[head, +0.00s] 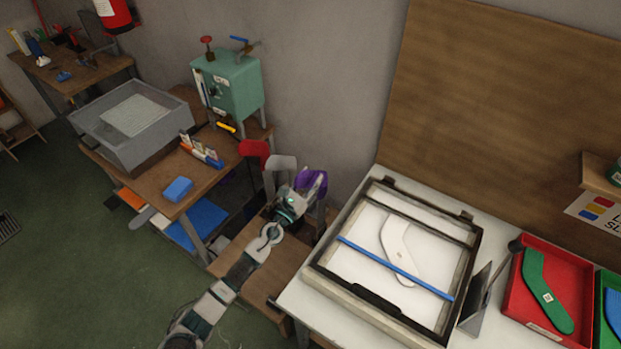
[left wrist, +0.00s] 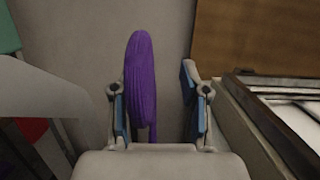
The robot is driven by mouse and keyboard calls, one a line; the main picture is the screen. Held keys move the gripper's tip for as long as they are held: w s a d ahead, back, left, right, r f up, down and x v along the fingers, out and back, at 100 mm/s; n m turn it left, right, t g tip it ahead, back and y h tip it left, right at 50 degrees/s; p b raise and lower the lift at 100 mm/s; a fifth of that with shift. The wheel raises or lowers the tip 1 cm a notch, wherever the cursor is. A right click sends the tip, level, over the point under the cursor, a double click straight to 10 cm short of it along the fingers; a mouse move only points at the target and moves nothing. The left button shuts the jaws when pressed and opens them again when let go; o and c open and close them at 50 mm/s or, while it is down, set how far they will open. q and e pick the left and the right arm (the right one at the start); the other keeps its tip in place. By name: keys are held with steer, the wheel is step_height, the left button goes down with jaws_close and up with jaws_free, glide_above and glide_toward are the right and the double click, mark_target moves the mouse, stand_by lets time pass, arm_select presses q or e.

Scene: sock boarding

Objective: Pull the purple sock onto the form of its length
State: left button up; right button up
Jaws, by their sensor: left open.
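The purple sock (head: 313,179) is at the end of my left arm in the head view. In the left wrist view the purple sock (left wrist: 140,75) stands upright with a rounded top, and its lower part hangs in loose folds. My left gripper (head: 304,191) is open, with the sock between its fingers, closer to the left one; a gap shows on the right. Whether a form is inside the sock is hidden. A red form (head: 254,150) and a white form (head: 283,164) stand upright just left of the gripper. My right gripper is not in view.
A framed white board (head: 348,222) with a flat white foot shape and blue bar lies on the right table. Red (head: 577,276) and green trays lie beyond it. A grey basin (head: 91,125) and green machine (head: 228,80) stand on the left bench. The wall is close behind.

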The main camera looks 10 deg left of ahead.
arm_select(q)
steer(key=shift+s, duration=0.1)
steer(key=v, duration=0.7)
steer(key=shift+s+a+f, duration=0.25)
steer(key=shift+s, duration=0.05)
